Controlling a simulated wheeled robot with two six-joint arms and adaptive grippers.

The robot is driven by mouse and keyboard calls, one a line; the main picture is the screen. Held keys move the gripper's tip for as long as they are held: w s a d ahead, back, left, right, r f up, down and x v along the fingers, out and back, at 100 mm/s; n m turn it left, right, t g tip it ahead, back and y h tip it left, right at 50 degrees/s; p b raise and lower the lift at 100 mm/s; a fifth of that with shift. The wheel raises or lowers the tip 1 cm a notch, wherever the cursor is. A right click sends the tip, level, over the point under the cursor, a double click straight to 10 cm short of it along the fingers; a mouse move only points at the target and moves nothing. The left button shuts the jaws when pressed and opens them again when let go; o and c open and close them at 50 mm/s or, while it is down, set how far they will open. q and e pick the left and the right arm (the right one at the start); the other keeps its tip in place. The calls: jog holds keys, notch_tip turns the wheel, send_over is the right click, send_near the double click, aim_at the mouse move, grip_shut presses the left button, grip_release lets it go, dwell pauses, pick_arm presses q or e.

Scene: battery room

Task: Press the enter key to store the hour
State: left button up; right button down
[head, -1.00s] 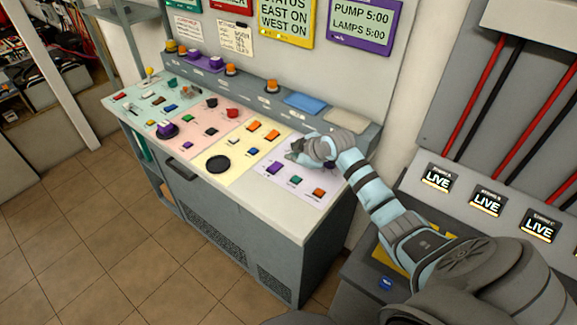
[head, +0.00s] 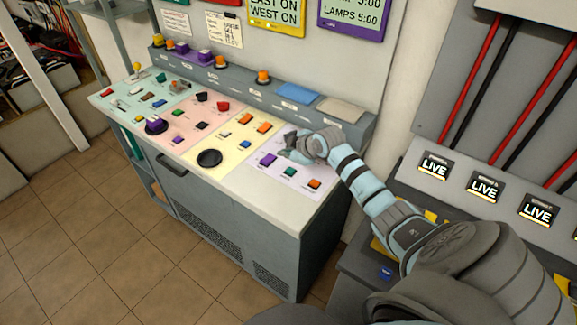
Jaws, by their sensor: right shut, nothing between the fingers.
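The control desk (head: 322,208) has a lilac panel at its right end. A purple key (head: 268,159), a green key (head: 290,171) and an orange key (head: 314,184) sit in a row along its front. Their labels are too small to read, so I cannot tell which is the enter key. My right gripper (head: 287,151) is shut and empty over the back of the lilac panel, just behind the purple key. It hides part of the panel; I cannot tell whether it touches anything. A purple-framed display (head: 353,19) reads "LAMPS 5:00". My left gripper is not in view.
The cream panel to the left has orange keys (head: 264,126) and a black round pad (head: 209,158). A raised ledge with blue (head: 298,93) and beige (head: 340,109) plates runs behind. "LIVE" signs (head: 484,187) stand right. The floor in front is clear.

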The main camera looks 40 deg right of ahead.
aim_at(289, 171)
jog(key=f+b, duration=0.1)
jog(key=s+f, duration=0.1)
jog(key=f, duration=0.1)
jog(key=shift+f+b, duration=0.1)
jog(key=shift+b, duration=0.3)
jog(key=shift+f, duration=0.15)
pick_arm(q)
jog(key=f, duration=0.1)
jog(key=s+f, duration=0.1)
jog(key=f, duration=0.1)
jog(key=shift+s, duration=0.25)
pick_arm(e)
jog(key=shift+w, duration=0.25)
jog(key=shift+s, duration=0.1)
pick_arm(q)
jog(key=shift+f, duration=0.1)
pick_arm(e)
jog(key=shift+f, duration=0.1)
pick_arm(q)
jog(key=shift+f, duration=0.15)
pick_arm(e)
jog(key=shift+f, duration=0.3)
